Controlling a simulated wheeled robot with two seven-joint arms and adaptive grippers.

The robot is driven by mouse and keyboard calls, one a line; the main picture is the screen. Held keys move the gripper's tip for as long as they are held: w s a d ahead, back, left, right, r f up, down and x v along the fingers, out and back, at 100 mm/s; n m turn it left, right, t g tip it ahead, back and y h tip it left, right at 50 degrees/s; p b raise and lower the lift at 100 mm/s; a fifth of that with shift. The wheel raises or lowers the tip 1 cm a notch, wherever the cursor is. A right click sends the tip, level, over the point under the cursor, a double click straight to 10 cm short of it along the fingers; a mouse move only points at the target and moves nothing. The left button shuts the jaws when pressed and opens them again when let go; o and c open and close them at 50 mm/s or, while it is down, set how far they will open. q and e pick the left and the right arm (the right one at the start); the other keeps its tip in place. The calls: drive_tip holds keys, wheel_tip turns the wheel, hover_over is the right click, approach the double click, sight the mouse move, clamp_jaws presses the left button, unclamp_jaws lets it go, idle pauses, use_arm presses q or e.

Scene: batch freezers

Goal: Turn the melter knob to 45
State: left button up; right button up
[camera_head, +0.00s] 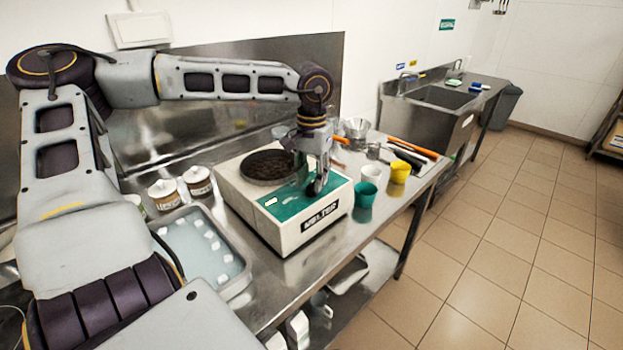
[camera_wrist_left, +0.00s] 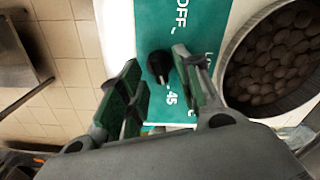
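The melter (camera_head: 318,217) is a white box with a green top panel and a round pan of dark brown pieces (camera_head: 268,165). It stands on the steel table. In the left wrist view the black knob (camera_wrist_left: 158,64) sits on the green panel (camera_wrist_left: 205,22), between the OFF and 45 marks. The knob's lower end lies toward the 45 mark (camera_wrist_left: 172,98). My left gripper (camera_head: 315,187) is over the panel. In the wrist view its fingers (camera_wrist_left: 155,62) are apart on either side of the knob, with gaps visible. My right gripper is not in view.
A tray with white blocks (camera_head: 246,281) and lidded tubs (camera_head: 165,193) stand left of the melter. Green (camera_head: 364,194), white (camera_head: 371,173) and yellow (camera_head: 400,172) cups stand close on its right. Orange-handled tools (camera_head: 413,148) lie behind them. A sink (camera_head: 441,98) is farther back.

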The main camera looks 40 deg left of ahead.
sight(311, 183)
use_arm(q)
wheel_tip(311, 183, up, 11)
idle(0.6)
idle(0.6)
